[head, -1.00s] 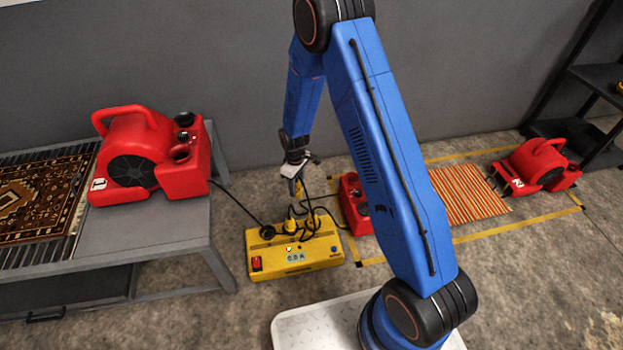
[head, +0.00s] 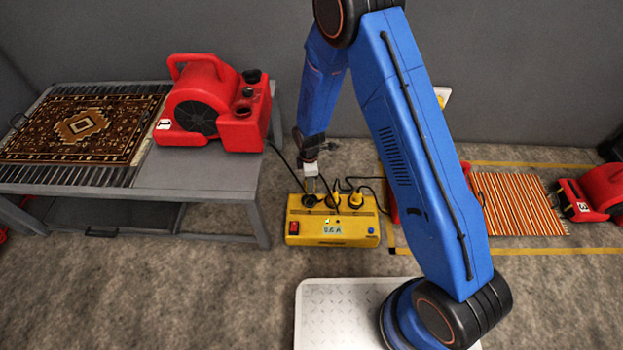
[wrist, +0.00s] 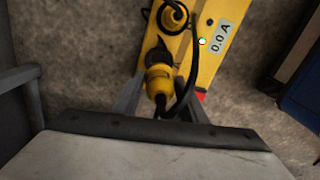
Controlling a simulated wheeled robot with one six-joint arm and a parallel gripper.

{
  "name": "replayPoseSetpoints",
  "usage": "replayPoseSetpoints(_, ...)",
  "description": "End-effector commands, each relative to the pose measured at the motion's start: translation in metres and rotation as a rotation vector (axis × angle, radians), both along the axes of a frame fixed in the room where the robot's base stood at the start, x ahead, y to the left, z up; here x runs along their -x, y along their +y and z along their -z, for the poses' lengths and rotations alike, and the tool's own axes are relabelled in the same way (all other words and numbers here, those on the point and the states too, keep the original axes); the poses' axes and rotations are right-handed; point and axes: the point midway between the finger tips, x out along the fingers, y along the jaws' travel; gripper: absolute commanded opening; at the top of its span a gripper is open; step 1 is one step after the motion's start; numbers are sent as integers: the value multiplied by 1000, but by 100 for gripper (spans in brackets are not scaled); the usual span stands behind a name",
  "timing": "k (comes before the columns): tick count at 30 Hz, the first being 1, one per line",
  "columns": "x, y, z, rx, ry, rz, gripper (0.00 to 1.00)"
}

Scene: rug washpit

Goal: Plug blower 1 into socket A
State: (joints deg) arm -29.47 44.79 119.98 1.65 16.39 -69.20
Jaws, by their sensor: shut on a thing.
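Blower 1 (head: 202,110) is a red machine marked 1, on the grey table. Its black cable runs down from it towards the yellow socket box (head: 332,229) on the floor. My gripper (head: 312,187) is above the box's left end. In the wrist view my gripper (wrist: 158,92) is shut on a yellow plug (wrist: 158,80), with a black cable looping beside it. The plug overlaps the black round socket (wrist: 158,52) nearest the box's red switch (head: 293,227). I cannot tell whether it is seated. Socket letters are not readable.
Two other yellow plugs (head: 345,201) stand in the box with cables behind. A striped rug (head: 515,204) and red blower 3 (head: 598,192) lie to the right. A patterned rug (head: 50,115) lies on the table (head: 200,185). Open floor is in front.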

Motion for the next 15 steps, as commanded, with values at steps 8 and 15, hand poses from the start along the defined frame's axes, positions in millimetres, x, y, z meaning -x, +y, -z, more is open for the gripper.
replayPoseSetpoints(8,0,0,23,0,1,2,14)
replayPoseSetpoints(15,0,0,43,0,1,3,14)
